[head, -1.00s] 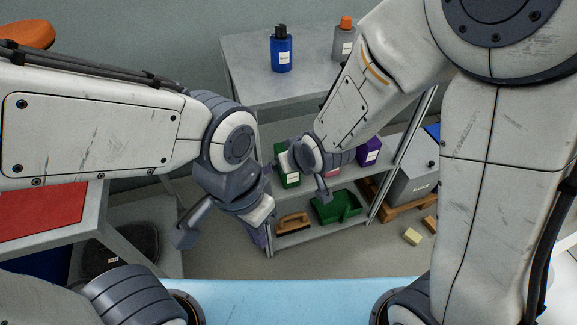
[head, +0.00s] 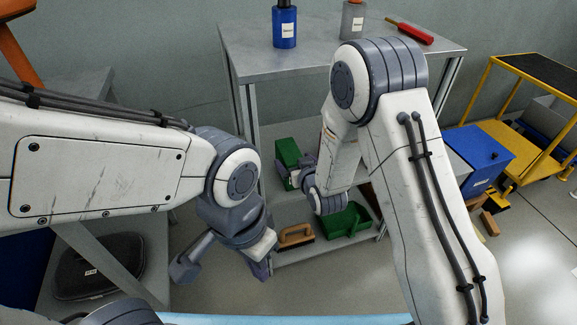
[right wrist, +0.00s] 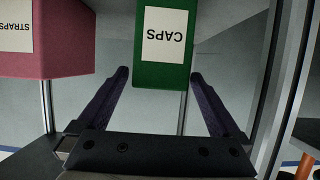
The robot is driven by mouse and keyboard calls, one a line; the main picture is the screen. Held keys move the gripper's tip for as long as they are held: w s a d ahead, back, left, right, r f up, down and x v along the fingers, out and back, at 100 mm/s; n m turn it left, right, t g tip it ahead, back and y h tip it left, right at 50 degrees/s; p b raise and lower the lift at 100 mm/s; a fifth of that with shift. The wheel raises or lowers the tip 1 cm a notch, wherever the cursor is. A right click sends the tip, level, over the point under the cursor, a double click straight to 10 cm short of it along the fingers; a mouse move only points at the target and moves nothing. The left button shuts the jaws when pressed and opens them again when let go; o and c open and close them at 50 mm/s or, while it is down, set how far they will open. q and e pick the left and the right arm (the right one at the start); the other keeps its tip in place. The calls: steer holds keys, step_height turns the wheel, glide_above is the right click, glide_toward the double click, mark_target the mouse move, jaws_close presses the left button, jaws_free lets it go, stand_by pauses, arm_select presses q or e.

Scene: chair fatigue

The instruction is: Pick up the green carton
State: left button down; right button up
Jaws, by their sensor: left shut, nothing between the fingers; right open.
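The green carton (head: 287,153) stands on the middle shelf of the grey rack in the head view, partly covered by my right gripper. In the right wrist view the green carton (right wrist: 150,75) shows a white label reading CAPS upside down. My right gripper (head: 304,172) is open at the carton. Its two fingers in the right wrist view (right wrist: 160,76) point toward the carton, one on each side of its lower end; contact cannot be told. My left gripper (head: 261,266) is shut and empty, low in front of the rack's left side.
A pink box labelled STRAPS (right wrist: 65,40) stands beside the carton. The lower shelf holds a green tray (head: 345,221) and a wooden-handled brush (head: 296,235). A blue bottle (head: 284,28) stands on the rack top (head: 250,65). A rack post (right wrist: 46,105) is near.

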mark_target(287, 150)
steer(key=x, duration=0.2)
steer(key=b+x, duration=0.1)
steer(key=x, duration=0.1)
steer(key=shift+w+f, duration=0.15)
steer(key=shift+f, duration=0.3)
steer(key=shift+w+a, duration=0.1)
steer(key=shift+w, duration=0.15)
jaws_close()
